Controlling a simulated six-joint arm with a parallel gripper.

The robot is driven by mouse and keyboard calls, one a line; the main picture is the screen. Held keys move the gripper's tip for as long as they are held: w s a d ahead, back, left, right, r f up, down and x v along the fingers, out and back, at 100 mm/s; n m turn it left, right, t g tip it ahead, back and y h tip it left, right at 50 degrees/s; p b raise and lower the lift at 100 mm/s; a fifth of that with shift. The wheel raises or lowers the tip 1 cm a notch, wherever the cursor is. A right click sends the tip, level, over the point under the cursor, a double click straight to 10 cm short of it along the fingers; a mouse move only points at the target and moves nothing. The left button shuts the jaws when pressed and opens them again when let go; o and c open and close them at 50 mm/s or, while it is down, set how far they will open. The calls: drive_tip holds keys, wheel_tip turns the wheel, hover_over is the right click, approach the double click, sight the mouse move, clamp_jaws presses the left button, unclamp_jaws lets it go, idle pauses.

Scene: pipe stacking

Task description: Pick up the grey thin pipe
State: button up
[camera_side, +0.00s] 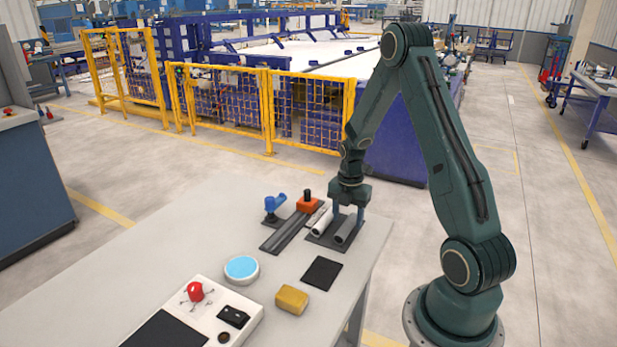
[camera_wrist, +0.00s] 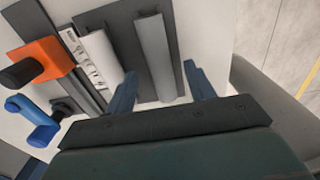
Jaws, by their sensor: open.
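The grey thin pipe (camera_side: 345,230) lies on a dark plate (camera_side: 316,240) near the table's right edge, beside a white pipe (camera_side: 321,222). In the wrist view the grey pipe (camera_wrist: 157,52) runs up and down the picture, with the white pipe (camera_wrist: 101,55) to its left. My gripper (camera_side: 347,212) is low over the grey pipe's far end, pointing down. In the wrist view my gripper (camera_wrist: 162,85) is open. The pipe's near end appears between its two fingers, with gaps on both sides. I cannot tell how far the fingertips are above the plate.
An orange clamp (camera_side: 310,203) and a blue clamp (camera_side: 272,206) stand left of the pipes by a dark rail (camera_side: 285,231). A yellow block (camera_side: 292,299), a blue-topped round dish (camera_side: 242,268), a black pad (camera_side: 322,273) and a control box (camera_side: 205,305) are nearer the front.

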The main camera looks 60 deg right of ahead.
drive_tip(key=shift+f, duration=1.3)
drive_tip(key=c, duration=1.1)
